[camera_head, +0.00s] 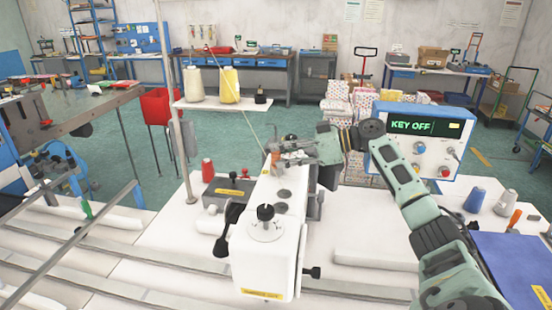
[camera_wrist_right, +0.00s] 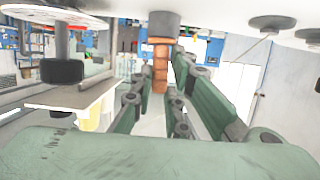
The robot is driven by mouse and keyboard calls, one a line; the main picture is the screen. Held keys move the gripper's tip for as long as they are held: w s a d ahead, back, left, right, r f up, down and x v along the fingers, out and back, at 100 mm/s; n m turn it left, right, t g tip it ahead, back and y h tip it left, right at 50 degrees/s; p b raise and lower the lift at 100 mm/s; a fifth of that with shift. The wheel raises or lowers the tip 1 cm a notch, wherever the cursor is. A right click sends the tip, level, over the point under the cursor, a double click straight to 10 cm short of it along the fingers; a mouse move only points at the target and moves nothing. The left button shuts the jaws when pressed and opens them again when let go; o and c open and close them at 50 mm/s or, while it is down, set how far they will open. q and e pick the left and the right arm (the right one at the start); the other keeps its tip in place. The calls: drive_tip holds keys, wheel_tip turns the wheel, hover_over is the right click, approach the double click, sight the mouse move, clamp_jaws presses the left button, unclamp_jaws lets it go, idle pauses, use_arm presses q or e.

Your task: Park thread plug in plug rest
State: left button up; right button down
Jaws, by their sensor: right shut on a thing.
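My right gripper (camera_head: 283,153) is at the far end of the white sewing machine (camera_head: 268,262). In the right wrist view, an orange-brown ribbed piece with a grey cap, which looks like the thread plug (camera_wrist_right: 161,62), stands between the green fingers of my right gripper (camera_wrist_right: 156,98). In the head view the plug is mostly hidden by the gripper. A dark box (camera_head: 232,190) with a yellow label sits left of the machine, with a red piece (camera_head: 207,169) standing at it. I cannot tell whether this box is the plug rest. My left gripper is not in view.
A blue control panel (camera_head: 425,140) reading KEY OFF stands at the right. Thread cones (camera_head: 229,85) stand on a shelf (camera_head: 220,103) behind the machine. A grey-blue spool (camera_head: 474,200) and an orange-handled tool (camera_head: 514,220) are at the right. A thread runs down towards my right gripper.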

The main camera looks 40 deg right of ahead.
drive_tip(key=shift+d+r, duration=0.1)
drive_tip(key=shift+r, duration=0.2)
drive_tip(key=shift+r, duration=0.7)
drive_tip(key=shift+w+r, duration=0.1)
drive_tip(key=shift+r, duration=0.05)
drive_tip(key=shift+d+r+p, duration=0.1)
drive_tip(key=shift+r+p, duration=0.1)
drive_tip(key=shift+p, duration=0.1)
drive_tip(key=shift+r, duration=0.35)
wheel_tip(320, 180, up, 4)
drive_tip(key=shift+f+p, duration=0.1)
drive_tip(key=shift+p, duration=0.85)
